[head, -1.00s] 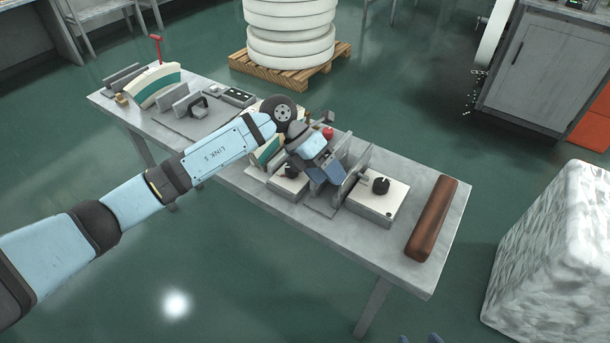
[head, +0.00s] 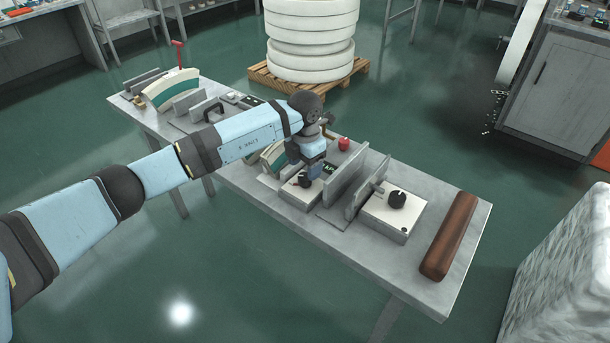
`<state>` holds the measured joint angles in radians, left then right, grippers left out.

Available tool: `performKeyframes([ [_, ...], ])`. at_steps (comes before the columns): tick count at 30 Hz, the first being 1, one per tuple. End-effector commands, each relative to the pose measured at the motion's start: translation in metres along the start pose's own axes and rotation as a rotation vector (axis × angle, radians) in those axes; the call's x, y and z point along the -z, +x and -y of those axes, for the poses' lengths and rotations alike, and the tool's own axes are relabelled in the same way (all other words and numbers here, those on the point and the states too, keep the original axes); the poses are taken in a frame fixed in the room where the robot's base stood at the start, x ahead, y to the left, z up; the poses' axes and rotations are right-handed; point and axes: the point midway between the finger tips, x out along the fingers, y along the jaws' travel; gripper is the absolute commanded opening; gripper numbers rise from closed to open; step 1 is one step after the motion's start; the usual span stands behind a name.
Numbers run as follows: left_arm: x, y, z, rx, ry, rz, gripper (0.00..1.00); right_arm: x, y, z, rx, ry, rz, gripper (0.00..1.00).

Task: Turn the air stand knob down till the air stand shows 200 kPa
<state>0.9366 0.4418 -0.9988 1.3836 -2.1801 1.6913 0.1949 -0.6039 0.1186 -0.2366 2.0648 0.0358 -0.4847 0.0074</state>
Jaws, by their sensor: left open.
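A white box (head: 290,195) with a black knob (head: 303,181) stands mid-table, beside a curved cream-and-green gauge (head: 272,157) partly hidden by my left arm. My left gripper (head: 313,176) points down right at this knob, its jaws open. Whether the fingers straddle the knob or touch it I cannot tell. A second white box (head: 378,219) with a black knob (head: 397,199) stands further right, past grey upright plates. No label tells which box is the air stand, and no pressure reading is legible. My right gripper is not in view.
Grey upright plates (head: 346,177) stand close to the right of my left gripper. A red knob-like part (head: 343,143) sits behind it. A brown bar (head: 449,236) lies at the table's right end. Another curved gauge (head: 172,91) stands at the far left.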

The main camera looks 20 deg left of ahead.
Motion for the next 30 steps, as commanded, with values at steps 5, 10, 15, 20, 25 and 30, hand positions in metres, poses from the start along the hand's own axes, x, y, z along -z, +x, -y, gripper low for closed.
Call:
performKeyframes([
  [5, 0.000, 0.027, 0.001, 0.002, 0.001, -0.001, 0.65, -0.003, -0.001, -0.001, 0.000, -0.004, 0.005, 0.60],
  [10, 0.000, 0.037, 0.001, 0.000, 0.001, 0.000, 0.65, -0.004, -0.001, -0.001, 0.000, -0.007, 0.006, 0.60],
  [15, 0.000, 0.039, 0.000, 0.000, 0.001, 0.001, 0.65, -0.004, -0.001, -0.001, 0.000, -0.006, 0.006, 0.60],
  [20, 0.000, 0.039, 0.001, 0.000, 0.001, 0.001, 0.56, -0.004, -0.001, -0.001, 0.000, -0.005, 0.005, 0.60],
  [25, 0.000, 0.039, 0.001, 0.001, 0.001, 0.001, 0.17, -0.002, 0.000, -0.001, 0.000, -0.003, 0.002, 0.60],
  [30, 0.000, 0.039, 0.001, 0.001, -0.002, 0.001, 0.16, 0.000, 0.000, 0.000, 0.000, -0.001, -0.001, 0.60],
])
